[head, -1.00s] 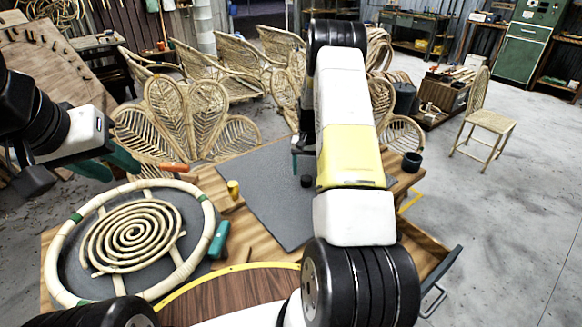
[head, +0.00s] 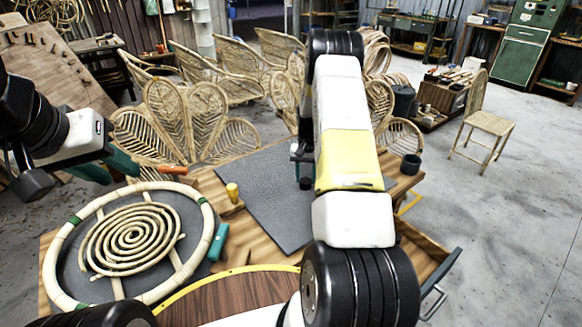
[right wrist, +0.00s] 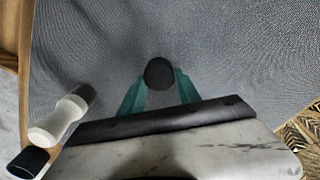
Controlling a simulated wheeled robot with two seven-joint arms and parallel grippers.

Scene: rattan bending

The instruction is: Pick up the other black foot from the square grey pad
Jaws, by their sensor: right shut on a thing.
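The black foot (head: 306,183) is a small dark round piece over the square grey pad (head: 265,195). In the right wrist view the foot (right wrist: 160,73) sits between the two teal fingertips of my right gripper (right wrist: 160,86), which is shut on it. The grey pad (right wrist: 230,50) fills the background there. I cannot tell whether the foot touches the pad. In the head view my right arm hides part of the pad and most of the gripper. My left gripper (head: 104,168) is open and empty, its teal fingers apart, above the left side of the bench.
A rattan ring with a spiral (head: 130,238) lies on the bench at left. A teal-handled tool (head: 218,242), a yellow piece (head: 233,192) and an orange-handled tool (head: 172,169) lie near the pad. A dark cup (head: 411,164) stands at the bench's right edge.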

